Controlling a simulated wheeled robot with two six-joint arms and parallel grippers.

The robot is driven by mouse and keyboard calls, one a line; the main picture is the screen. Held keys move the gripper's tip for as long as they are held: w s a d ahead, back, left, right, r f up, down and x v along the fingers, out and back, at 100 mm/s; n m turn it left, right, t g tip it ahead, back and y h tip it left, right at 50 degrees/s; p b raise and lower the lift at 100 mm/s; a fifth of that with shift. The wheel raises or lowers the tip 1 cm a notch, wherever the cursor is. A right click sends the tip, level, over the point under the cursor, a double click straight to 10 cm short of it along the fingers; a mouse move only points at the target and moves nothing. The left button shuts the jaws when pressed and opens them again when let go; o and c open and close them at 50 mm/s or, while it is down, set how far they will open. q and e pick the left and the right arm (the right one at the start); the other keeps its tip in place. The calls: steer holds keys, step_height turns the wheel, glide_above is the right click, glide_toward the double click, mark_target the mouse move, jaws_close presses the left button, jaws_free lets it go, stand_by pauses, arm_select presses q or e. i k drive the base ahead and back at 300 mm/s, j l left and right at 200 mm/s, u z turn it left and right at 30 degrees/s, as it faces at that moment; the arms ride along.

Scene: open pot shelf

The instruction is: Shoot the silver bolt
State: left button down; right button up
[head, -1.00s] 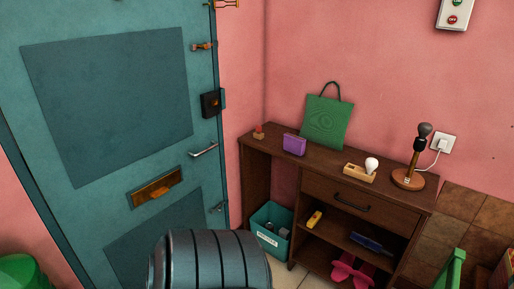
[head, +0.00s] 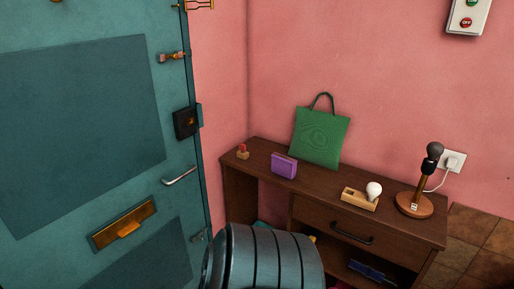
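A small grey, silver-looking fitting (head: 199,235), which looks like the silver bolt, sits low on the right edge of the teal door (head: 75,140). It is too small to tell whether it is shot or drawn back. A copper-and-grey bolt (head: 173,57) sits higher on the same edge. A dark lock box (head: 186,122) and a silver lever handle (head: 179,176) are between them. Neither of my grippers is in view. A grey ribbed part of my own arm fills the bottom middle, just right of the low fitting.
A brass fitting (head: 199,5) is at the top door edge and a brass letter plate (head: 122,226) is lower left.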

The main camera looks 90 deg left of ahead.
mark_target(198, 236)
steer(key=j+u, duration=0.3)
steer(key=i+j+u, duration=0.15)
steer(key=j+u, duration=0.15)
steer(key=j, duration=0.2)
steer(key=j+u, duration=0.1)
steer(key=u, duration=0.85)
steer(key=i+j+u, duration=0.1)
steer(key=u, duration=0.35)
steer(key=i+u, duration=0.1)
steer(key=u, duration=0.4)
steer(key=i+u, duration=0.1)
steer(key=u, duration=0.35)
